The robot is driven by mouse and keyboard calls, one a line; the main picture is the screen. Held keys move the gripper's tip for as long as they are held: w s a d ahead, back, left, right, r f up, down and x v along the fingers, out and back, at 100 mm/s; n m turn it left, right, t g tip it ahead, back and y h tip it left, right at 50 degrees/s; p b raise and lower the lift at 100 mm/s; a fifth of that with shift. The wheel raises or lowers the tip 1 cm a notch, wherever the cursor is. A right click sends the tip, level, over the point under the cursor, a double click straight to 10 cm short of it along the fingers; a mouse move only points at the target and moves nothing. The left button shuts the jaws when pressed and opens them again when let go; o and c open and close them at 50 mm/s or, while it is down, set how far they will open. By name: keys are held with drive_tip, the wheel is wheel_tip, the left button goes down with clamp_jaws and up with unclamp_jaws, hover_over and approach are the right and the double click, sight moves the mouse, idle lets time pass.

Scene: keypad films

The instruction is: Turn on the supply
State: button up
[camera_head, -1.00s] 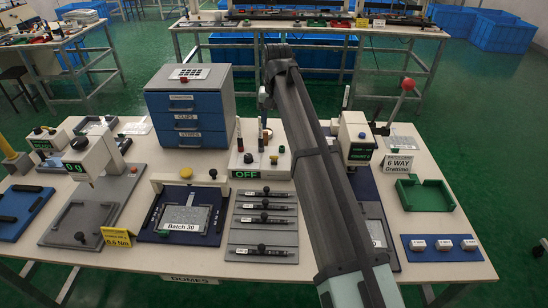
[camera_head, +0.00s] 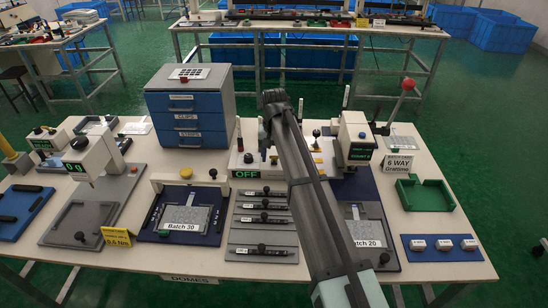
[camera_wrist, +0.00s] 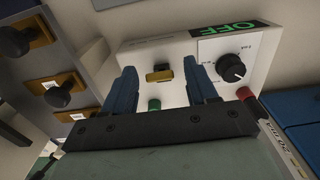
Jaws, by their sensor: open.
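The supply is a white box (camera_head: 240,164) in the middle of the table in the head view, with a green display (camera_head: 246,174) reading OFF. In the wrist view the supply (camera_wrist: 185,48) shows its OFF display (camera_wrist: 230,29) upside down, a black dial (camera_wrist: 231,67), a yellow-and-black switch (camera_wrist: 159,74), a green button (camera_wrist: 154,104) and a red part (camera_wrist: 244,93). My gripper (camera_wrist: 159,72) is open over the panel, its blue fingers on either side of the yellow switch. I cannot tell whether they touch it. In the head view my gripper (camera_head: 264,138) is above the box, mostly hidden by the arm.
A blue drawer cabinet (camera_head: 189,105) stands behind left. A Batch 30 tray (camera_head: 155,237) is at front left.

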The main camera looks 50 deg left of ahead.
drive_tip(key=shift+f, duration=0.6)
drive_tip(key=c, duration=1.1)
drive_tip(key=shift+o, duration=0.2)
drive_tip(key=shift+w+a+r+g+h, duration=0.15)
drive_tip(key=shift+w+a+g+h, duration=0.25)
drive_tip(key=shift+g+h, duration=0.2)
drive_tip(key=shift+r+g+h, duration=0.1)
drive_tip(key=shift+g+h, duration=0.4)
drive_tip(key=o, duration=1.1)
drive_tip(key=shift+c, duration=0.2)
drive_tip(key=shift+s+d, duration=0.1)
